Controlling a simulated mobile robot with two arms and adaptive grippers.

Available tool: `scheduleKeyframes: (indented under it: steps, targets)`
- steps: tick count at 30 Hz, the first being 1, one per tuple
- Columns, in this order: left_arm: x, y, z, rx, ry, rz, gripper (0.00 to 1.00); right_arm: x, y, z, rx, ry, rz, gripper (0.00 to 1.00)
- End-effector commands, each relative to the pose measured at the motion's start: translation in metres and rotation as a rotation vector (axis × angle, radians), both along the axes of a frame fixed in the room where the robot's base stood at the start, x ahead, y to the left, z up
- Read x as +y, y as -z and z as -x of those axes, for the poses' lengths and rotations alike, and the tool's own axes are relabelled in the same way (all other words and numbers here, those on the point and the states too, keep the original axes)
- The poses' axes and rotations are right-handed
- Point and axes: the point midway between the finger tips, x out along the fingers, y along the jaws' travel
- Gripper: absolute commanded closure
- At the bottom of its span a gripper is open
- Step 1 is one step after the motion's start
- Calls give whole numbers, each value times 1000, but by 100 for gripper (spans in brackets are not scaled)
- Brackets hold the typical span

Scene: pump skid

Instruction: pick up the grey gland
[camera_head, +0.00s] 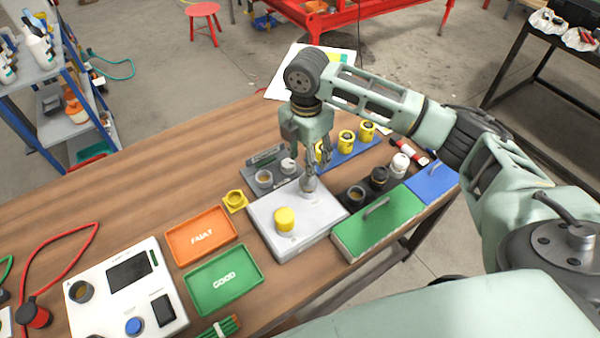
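A small rounded grey piece that looks like the grey gland (308,184) is at the back right of the light grey box (296,238) on the wooden bench. My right gripper (316,172) points down right over it, with its fingertips at or just above the top of the piece. The fingers overlap it in this view, so I cannot tell whether they grip it or stand open around it. A yellow gland (285,219) sits on the same box, nearer the front. My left gripper is not in view.
A grey holder (264,179) stands behind the box, and a blue strip with yellow parts (346,140) lies behind the gripper. A green case (378,225) is close on the right. Orange (202,237) and green (223,280) trays lie left. The bench's back left is clear.

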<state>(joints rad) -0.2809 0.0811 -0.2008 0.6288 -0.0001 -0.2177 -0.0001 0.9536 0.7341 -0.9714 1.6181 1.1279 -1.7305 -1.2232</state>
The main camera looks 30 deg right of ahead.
Motion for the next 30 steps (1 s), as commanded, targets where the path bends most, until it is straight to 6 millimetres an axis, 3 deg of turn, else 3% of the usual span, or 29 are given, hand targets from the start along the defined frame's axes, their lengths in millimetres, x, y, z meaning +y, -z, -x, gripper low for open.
scheduleKeyframes:
  steps: [5,12,15,21,28,30]
  targets:
    - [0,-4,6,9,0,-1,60,-1,12,1,6,-1,1,50]
    - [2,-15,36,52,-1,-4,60,-3,39,3,6,0,1,50]
    - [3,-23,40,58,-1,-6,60,-5,54,5,6,-1,1,50]
    - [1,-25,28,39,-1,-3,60,-4,76,4,2,-1,1,50]
    - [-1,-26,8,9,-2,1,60,-4,78,4,1,-2,1,50]
    - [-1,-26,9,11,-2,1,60,-4,78,3,1,-2,1,56]
